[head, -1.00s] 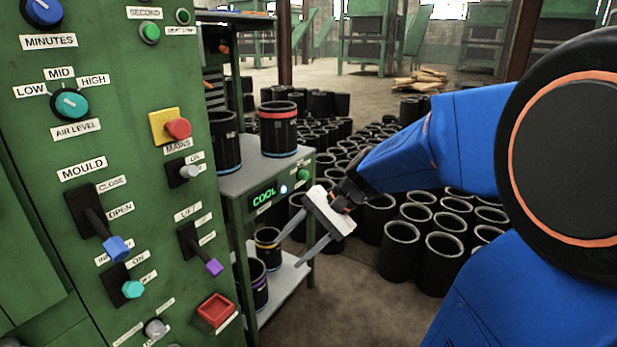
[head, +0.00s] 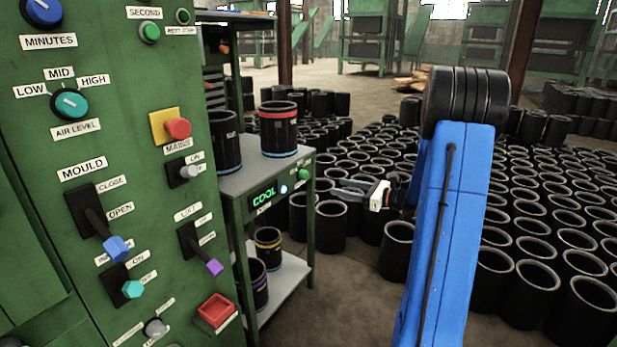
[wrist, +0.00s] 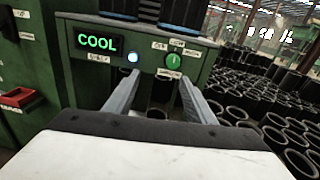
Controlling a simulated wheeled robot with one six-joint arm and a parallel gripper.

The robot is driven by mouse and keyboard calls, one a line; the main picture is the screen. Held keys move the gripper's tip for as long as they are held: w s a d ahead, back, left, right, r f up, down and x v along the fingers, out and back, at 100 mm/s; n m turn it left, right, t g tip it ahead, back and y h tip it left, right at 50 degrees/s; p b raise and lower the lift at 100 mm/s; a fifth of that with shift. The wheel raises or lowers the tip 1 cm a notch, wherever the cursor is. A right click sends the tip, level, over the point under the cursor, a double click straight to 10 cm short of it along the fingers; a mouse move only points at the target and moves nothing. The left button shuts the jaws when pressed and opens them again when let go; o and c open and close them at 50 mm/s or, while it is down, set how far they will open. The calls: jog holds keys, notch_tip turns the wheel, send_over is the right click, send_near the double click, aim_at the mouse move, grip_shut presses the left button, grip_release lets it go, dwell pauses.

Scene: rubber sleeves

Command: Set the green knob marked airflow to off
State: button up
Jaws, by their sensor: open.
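A small round green knob (head: 304,174) sits on the front of the grey-topped cooling stand, right of the lit COOL display (head: 264,196). In the wrist view the green knob (wrist: 174,61) shows a pale pointer mark, with small labels around it too blurred to read surely. My gripper (head: 336,190) is open and empty, in front of the stand and to the right of the knob in the head view. In the wrist view my two fingers (wrist: 157,88) point toward the stand's front, with the knob beyond and above their tips. They look apart from it.
A green control panel at left carries a teal AIR LEVEL knob (head: 69,104), levers and a red mains button (head: 178,128). Black sleeves, one red-banded (head: 278,130), stand on the stand's top (head: 250,174). Many black sleeves (head: 520,285) cover the floor at right.

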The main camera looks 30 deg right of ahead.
jog(key=d+m, duration=0.1)
jog(key=d, duration=0.2)
send_near(307, 175)
jog(key=shift+t+h, duration=0.3)
jog(key=shift+t, duration=0.1)
jog(key=x, duration=0.9)
jog(key=shift+w+a+f, duration=0.15)
jog(key=shift+f, duration=0.05)
jog(key=c, duration=1)
